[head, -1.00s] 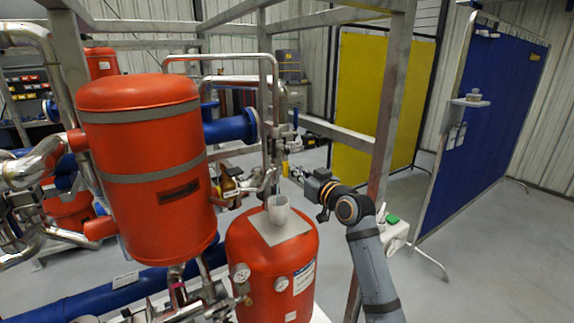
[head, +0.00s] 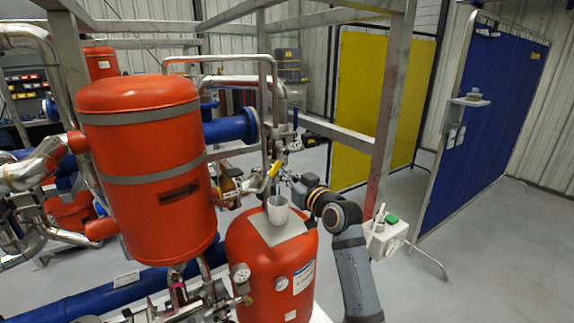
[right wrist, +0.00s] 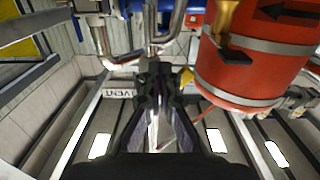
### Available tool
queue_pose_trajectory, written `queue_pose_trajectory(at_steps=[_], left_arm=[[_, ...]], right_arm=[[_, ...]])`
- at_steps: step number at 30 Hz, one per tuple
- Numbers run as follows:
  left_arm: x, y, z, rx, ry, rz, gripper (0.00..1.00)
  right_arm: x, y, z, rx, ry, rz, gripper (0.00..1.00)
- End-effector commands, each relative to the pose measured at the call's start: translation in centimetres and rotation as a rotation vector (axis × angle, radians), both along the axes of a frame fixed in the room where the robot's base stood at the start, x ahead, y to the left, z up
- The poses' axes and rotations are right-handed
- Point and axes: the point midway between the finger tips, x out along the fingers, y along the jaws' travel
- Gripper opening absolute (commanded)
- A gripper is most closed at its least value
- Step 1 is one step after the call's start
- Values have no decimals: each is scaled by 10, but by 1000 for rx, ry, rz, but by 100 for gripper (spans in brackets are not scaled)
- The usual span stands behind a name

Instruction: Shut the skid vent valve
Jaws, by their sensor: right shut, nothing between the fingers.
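The vent valve's yellow lever (head: 273,171) is on the thin pipework above the lower red tank. It slants, with its lower end toward the left. In the right wrist view the yellow lever (right wrist: 186,77) shows just right of the fingertips, and a sign reading VENT (right wrist: 120,93) appears upside down to their left. My right gripper (head: 285,178) is shut and empty, close beside the lever on its right; I cannot tell whether they touch. In the wrist view the right gripper (right wrist: 155,72) hides part of the valve. My left gripper is not in view.
A large red tank (head: 145,150) is to the left. A grey frame post (head: 390,110) rises behind my right arm.

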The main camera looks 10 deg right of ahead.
Motion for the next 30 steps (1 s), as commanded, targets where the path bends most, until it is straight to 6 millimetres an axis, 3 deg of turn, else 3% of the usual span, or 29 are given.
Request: queue_pose_trajectory(at_steps=[30], left_arm=[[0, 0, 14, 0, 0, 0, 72]], right_arm=[[-8, 21, 13, 0, 0, 0, 0]])
